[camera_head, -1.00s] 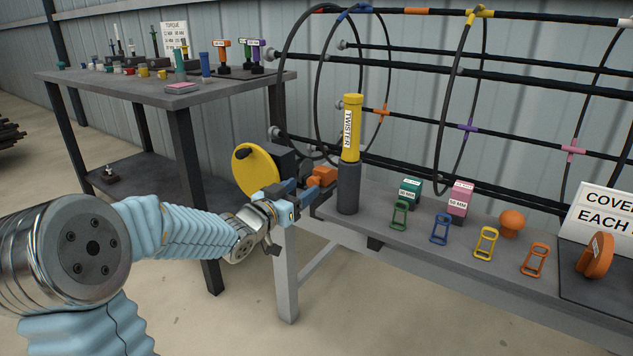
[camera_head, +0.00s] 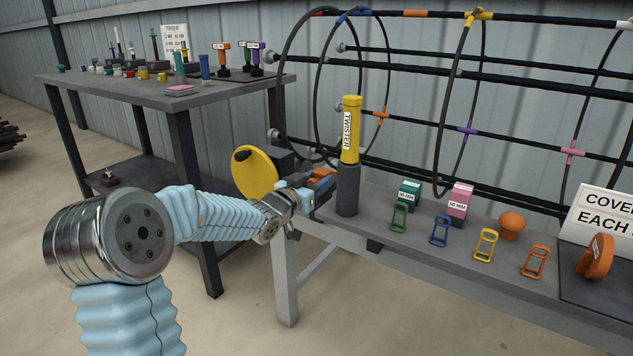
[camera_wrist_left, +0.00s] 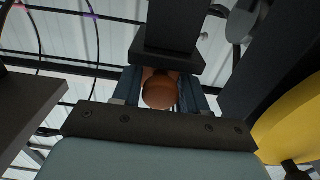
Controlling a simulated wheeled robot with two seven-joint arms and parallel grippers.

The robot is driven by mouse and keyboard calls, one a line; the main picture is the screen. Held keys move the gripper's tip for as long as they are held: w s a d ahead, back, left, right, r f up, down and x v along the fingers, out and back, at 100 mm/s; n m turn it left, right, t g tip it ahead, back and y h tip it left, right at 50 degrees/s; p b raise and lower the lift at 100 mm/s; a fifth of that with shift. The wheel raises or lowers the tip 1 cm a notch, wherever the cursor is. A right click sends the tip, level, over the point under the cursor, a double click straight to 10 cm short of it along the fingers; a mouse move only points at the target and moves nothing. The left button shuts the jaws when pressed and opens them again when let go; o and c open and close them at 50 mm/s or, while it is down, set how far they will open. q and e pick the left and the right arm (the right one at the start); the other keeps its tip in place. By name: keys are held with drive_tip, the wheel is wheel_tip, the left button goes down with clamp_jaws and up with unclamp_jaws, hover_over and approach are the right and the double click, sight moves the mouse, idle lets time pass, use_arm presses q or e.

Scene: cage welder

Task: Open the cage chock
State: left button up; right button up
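The chock at the near end of the cage shows as a black block (camera_head: 290,160) beside a yellow disc (camera_head: 256,173), with an orange part (camera_head: 322,175) to the right. My left gripper (camera_head: 310,188) reaches this orange part. In the left wrist view a rounded orange-brown knob (camera_wrist_left: 160,92) lies between my left fingers (camera_wrist_left: 160,88), below a dark block (camera_wrist_left: 168,40). The fingers flank the knob closely; I cannot tell whether they press on it. The yellow disc also shows at the right in the wrist view (camera_wrist_left: 292,122). My right gripper is not in view.
A yellow-topped twister tool (camera_head: 351,130) stands in a dark holder just right of my gripper. The bench (camera_head: 400,238) carries coloured clips and blocks. A grey table (camera_head: 130,90) with small tools stands at the left. The wire cage (camera_head: 440,110) rises behind.

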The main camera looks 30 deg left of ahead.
use_arm(q)
clamp_jaws()
drive_tip(key=s, duration=0.4)
drive_tip(key=shift+s+a+b, duration=0.1)
drive_tip(key=shift+a+b, duration=0.1)
drive_tip(key=shift+b, duration=0.2)
drive_tip(key=o, duration=0.8)
unclamp_jaws()
drive_tip(key=shift+c, duration=0.2)
drive_tip(key=s+a+p, duration=0.1)
drive_tip(key=s, duration=1.2)
drive_tip(key=shift+s, duration=0.35)
